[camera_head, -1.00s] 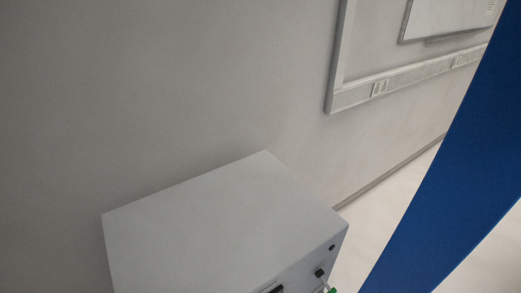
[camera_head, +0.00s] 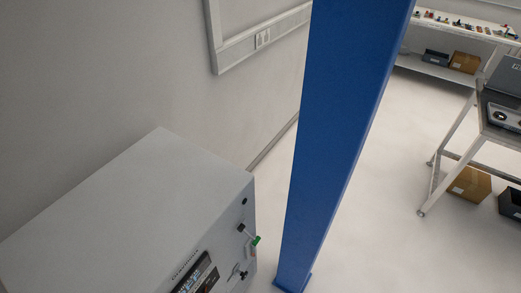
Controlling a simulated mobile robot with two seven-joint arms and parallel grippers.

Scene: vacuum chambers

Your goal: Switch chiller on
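The chiller (camera_head: 150,205) is a light grey box at the lower left in the head view, seen from above. Its front panel faces lower right and is seen at a slant. The panel carries a dark display (camera_head: 190,282), dark knobs or fittings (camera_head: 240,228) and a small green-tipped part (camera_head: 256,240). The lower part of the front is cut off by the picture edge. I cannot tell which part is the switch or how it is set. Neither of my grippers shows in the view.
A tall blue column (camera_head: 338,130) stands just right of the chiller. A grey wall with a socket rail (camera_head: 264,38) runs behind. At right are a table frame (camera_head: 450,158), a cardboard box (camera_head: 470,184) and a shelf (camera_head: 436,68) with boxes. The pale floor (camera_head: 385,225) between is clear.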

